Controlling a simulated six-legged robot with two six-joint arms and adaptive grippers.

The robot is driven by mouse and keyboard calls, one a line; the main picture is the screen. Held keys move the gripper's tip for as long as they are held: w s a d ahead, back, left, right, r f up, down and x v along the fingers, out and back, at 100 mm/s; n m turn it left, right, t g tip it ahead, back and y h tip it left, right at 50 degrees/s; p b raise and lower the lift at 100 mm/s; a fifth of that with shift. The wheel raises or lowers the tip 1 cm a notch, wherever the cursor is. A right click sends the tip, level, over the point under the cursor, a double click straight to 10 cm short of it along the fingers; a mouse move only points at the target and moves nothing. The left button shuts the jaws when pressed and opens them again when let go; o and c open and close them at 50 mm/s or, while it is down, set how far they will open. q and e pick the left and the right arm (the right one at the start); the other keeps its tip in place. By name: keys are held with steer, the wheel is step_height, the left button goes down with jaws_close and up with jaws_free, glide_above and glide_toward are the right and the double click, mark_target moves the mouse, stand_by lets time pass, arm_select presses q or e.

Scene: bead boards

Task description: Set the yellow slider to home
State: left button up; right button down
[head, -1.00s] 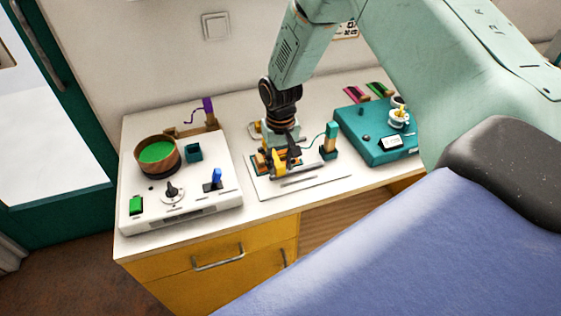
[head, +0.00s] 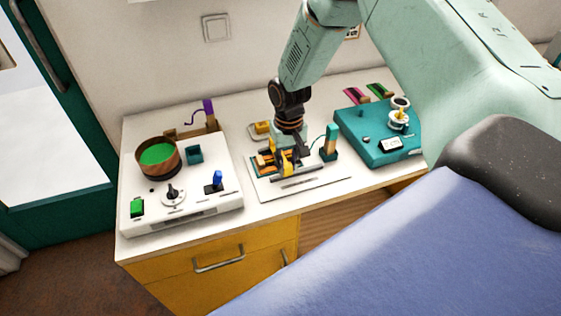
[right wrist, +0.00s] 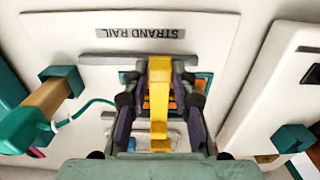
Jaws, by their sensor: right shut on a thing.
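The yellow slider (right wrist: 159,100) stands upright between the fingers of my right gripper (right wrist: 158,112) in the right wrist view. The fingers are shut on it from both sides. In the head view my right gripper (head: 287,158) reaches down over the white strand rail board (head: 315,188), and part of the yellow slider (head: 286,166) shows between the dark fingers. Orange and teal parts lie under and beside the gripper. The board's label reads STRAND RAIL, upside down in the right wrist view. The home mark cannot be made out. My left gripper is not in view.
A white board (head: 190,213) with a green-filled wooden bowl (head: 158,155), knob and switches stands at the left. A teal box (head: 372,142) stands at the right. A teal post (head: 331,140) with a cord rises close beside the gripper. A blue surface (head: 400,250) fills the lower right.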

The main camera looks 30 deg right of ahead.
steer(key=d, duration=0.2)
steer(key=s+d+p, duration=0.1)
steer(key=d, duration=0.2)
steer(key=d+p, duration=0.1)
steer(key=d, duration=0.1)
steer(key=shift+s+d+r, duration=0.15)
steer(key=shift+s+d, duration=0.05)
steer(key=shift+s, duration=0.15)
steer(key=shift+s+d+p, duration=0.1)
steer(key=shift+d+p, duration=0.25)
steer(key=shift+d, duration=0.05)
steer(key=shift+a, duration=0.15)
steer(key=c, duration=1.5)
jaws_free()
steer(key=shift+d, duration=0.2)
steer(key=o, duration=0.3)
steer(key=shift+s+d, duration=0.1)
steer(key=shift+o, duration=0.6)
steer(key=shift+a, duration=0.25)
